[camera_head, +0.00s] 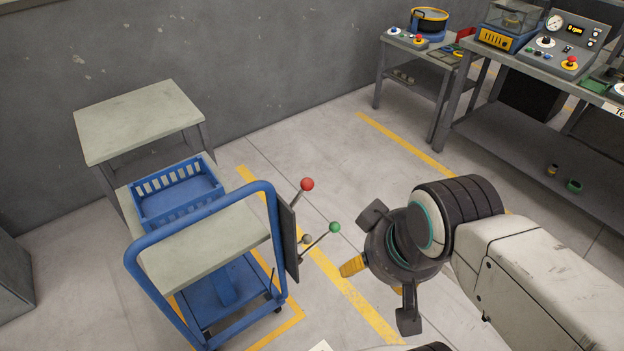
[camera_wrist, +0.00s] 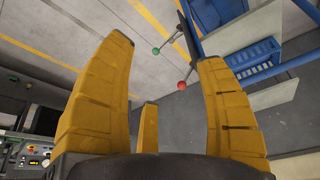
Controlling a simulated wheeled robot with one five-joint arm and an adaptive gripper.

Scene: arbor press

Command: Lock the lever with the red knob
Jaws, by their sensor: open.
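The lever with the red knob (camera_head: 307,184) sticks out from a dark panel (camera_head: 289,238) on the side of the blue cart. It angles up and to the right in the head view. A second lever with a green knob (camera_head: 334,228) sits lower on the same panel. My gripper (camera_head: 376,268) is open and empty, to the right of both knobs and apart from them. In the wrist view the red knob (camera_wrist: 181,85) shows between the yellow fingers, close to the right finger's outline, with the green knob (camera_wrist: 156,51) above it. My gripper's fingers (camera_wrist: 165,90) are spread wide.
Workbenches with devices (camera_head: 530,55) stand at the back right. Floor with yellow lines lies clear between.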

